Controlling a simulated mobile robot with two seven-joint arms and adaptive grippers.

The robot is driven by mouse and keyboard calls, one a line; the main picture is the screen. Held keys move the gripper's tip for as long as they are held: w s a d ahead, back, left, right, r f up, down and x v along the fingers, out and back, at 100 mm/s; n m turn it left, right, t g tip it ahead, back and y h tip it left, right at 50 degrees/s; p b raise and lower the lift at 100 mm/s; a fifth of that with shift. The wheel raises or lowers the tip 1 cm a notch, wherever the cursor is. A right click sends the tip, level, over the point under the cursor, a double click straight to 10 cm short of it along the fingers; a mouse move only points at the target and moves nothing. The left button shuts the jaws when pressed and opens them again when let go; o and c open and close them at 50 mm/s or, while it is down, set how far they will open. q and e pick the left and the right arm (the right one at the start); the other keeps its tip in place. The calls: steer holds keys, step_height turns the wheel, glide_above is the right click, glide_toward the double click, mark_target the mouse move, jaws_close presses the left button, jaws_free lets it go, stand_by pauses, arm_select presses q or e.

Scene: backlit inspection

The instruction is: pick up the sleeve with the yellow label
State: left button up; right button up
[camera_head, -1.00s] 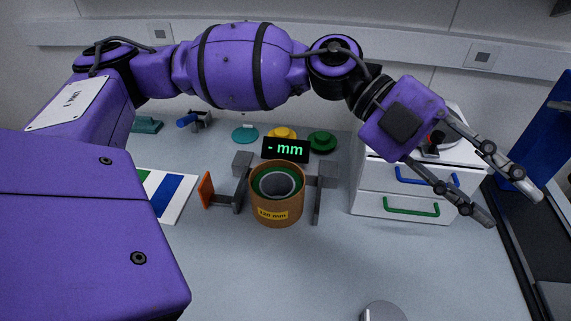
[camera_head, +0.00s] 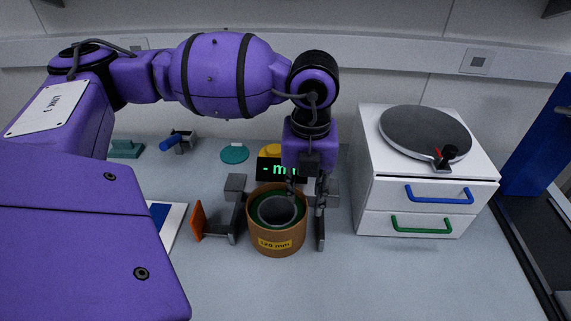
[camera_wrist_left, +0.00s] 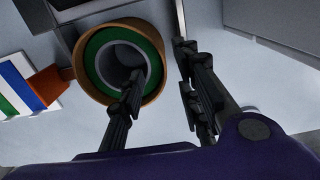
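The sleeve (camera_head: 278,240) is a brown cylinder with a yellow label on its front, standing upright on the bench. A green ring lines its top, with a grey hollow piece inside. The sleeve also shows from above in the left wrist view (camera_wrist_left: 158,45). My left gripper (camera_head: 306,195) is open over the sleeve's right side. In the left wrist view, one finger of the gripper (camera_wrist_left: 160,65) overlaps the sleeve's opening and the other is outside its right wall. I cannot tell whether either finger touches it. My right gripper is not in view.
Grey gauge jaws (camera_head: 234,215) flank the sleeve, with an orange plate (camera_head: 198,220) at left. A dark display (camera_head: 268,168) stands behind. A white drawer unit (camera_head: 365,185) with a round grey plate (camera_head: 425,130) is at right. The front bench is clear.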

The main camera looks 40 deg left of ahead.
mark_target(305, 203)
arm_select(q)
step_height(305, 203, down, 4)
steer(key=shift+r, duration=0.25)
jaws_close()
